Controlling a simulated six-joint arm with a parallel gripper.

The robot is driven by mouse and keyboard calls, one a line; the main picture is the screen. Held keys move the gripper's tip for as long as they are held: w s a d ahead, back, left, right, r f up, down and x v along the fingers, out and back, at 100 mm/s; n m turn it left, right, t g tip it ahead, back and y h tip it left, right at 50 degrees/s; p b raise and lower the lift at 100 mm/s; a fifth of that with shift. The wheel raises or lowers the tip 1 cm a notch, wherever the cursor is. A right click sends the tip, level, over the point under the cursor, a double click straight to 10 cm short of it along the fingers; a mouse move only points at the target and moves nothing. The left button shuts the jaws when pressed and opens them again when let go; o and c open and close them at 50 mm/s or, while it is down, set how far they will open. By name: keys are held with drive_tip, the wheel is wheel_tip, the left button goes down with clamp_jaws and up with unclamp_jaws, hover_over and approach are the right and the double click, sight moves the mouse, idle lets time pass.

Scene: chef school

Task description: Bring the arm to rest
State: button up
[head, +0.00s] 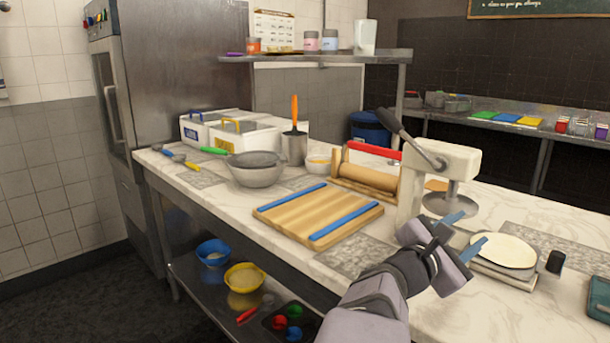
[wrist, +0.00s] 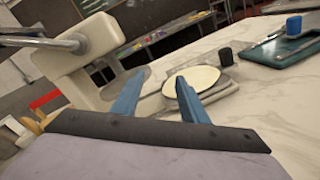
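My gripper (head: 461,231) is above the marble counter at the right in the head view, in front of a white lever press (head: 440,170). Its two blue fingers are spread apart with nothing between them, as the wrist view (wrist: 157,92) also shows. A flat pale dough round (head: 504,250) lies on a grey plate or scale just right of the gripper. In the wrist view the dough round (wrist: 198,82) shows beyond the fingers, partly behind the right one. The press (wrist: 85,60) is at the left there.
A wooden board with blue strips (head: 318,215), a rolling pin on a stand (head: 368,176) and a metal bowl (head: 254,175) stand left of my arm. A black cylinder (head: 555,262) and a teal tray (head: 600,298) are at the right. Bare marble (head: 480,310) lies in front.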

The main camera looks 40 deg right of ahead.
drive_tip(key=w+a+m+t+y+p, duration=0.1)
drive_tip(key=w+a+m+p, duration=0.1)
drive_tip(key=w+a, duration=0.3)
drive_tip(key=w+a+m+t+y+p, duration=0.1)
drive_tip(key=w+a+m+p, duration=0.1)
drive_tip(key=w+a, duration=0.3)
drive_tip(key=w+a+m+t+y+p, duration=0.2)
drive_tip(key=w+a+p, duration=0.1)
drive_tip(key=w+a, duration=0.3)
drive_tip(key=shift+w+f+m, duration=0.1)
drive_tip(key=shift+w+m, duration=0.2)
drive_tip(key=shift+w, duration=0.5)
drive_tip(key=w+a+f+m+t+y+b, duration=0.15)
drive_tip(key=w+a+f+y, duration=0.25)
drive_tip(key=a+f, duration=0.6)
drive_tip(key=s+a+f+m+g+y+b, duration=0.1)
drive_tip(key=s+a+f+y+b, duration=0.2)
drive_tip(key=a+f, duration=0.55)
drive_tip(key=s+a+f+g+y+b, duration=0.15)
drive_tip(key=a+f+y+b, duration=0.35)
drive_tip(key=f, duration=0.6)
drive_tip(key=s+a+f+m+g+y+b, duration=0.1)
drive_tip(key=s+a+f+b, duration=0.2)
drive_tip(key=a+f, duration=0.55)
wheel_tip(320, 180, up, 32)
drive_tip(key=p, duration=3.3)
drive_tip(key=shift+r+y, duration=0.15)
drive_tip(key=shift+y, duration=0.15)
drive_tip(key=shift+s, duration=0.1)
